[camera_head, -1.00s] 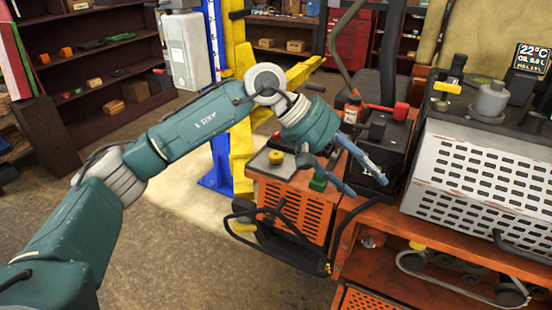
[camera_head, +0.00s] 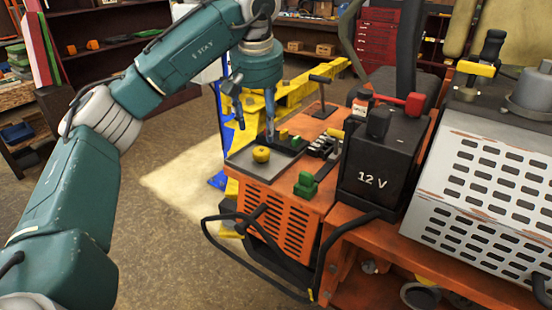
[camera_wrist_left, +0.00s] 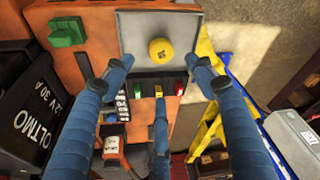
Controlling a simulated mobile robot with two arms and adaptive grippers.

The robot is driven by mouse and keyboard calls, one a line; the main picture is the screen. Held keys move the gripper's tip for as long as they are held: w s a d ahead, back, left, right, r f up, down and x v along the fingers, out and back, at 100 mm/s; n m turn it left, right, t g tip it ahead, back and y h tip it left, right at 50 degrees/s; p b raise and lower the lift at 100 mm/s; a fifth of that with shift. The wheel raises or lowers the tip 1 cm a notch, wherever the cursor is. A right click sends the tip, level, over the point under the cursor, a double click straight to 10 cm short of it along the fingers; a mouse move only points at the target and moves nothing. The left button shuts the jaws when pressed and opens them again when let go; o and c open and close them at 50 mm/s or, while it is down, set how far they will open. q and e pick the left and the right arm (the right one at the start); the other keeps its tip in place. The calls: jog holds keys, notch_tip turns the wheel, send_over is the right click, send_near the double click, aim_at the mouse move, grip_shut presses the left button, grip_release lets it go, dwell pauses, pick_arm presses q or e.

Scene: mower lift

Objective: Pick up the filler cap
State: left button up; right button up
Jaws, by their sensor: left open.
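The filler cap is a round yellow cap (camera_head: 261,154) lying on a grey tray (camera_head: 240,166) on the orange cart top. In the left wrist view the cap (camera_wrist_left: 161,50) shows a dark mark on its top, and the tray (camera_wrist_left: 185,20) surrounds it. My left gripper (camera_head: 256,112) points down above and just behind the cap in the head view, apart from it. In the left wrist view its blue fingers (camera_wrist_left: 160,78) are spread and empty, with the cap ahead of the gap between them. My right gripper is in neither current view.
A dark tray with coloured blocks (camera_head: 284,142) lies behind the cap. A green block (camera_head: 306,184) and a black 12 V battery (camera_head: 380,165) stand to the right. A black cable (camera_head: 222,241) loops in front. Open floor lies left of the cart.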

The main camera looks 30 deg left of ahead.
pick_arm(q)
send_over(261, 151)
jog(key=s, duration=0.2)
jog(key=f, duration=0.4)
jog(key=shift+d+p, duration=0.2)
jog(key=shift+p, duration=0.15)
jog(key=shift+w+f, duration=0.15)
jog(key=shift+f, duration=0.15)
jog(key=p+x, duration=0.1)
jog(key=x, duration=0.4)
jog(key=shift+w+d+p, duration=0.1)
jog(key=shift+w+p, duration=0.05)
jog(key=shift+p, duration=0.25)
pick_arm(e)
jog(key=s+r, duration=0.1)
jog(key=s+a+r, duration=0.1)
jog(key=shift+a+r, duration=0.15)
jog(key=shift+r, duration=0.15)
pick_arm(q)
jog(key=c, duration=1.1)
jog(key=shift+c, duration=0.3)
pick_arm(e)
jog(key=shift+s, duration=0.5)
pick_arm(q)
jog(key=shift+r, duration=0.15)
pick_arm(e)
jog(key=shift+f, duration=0.1)
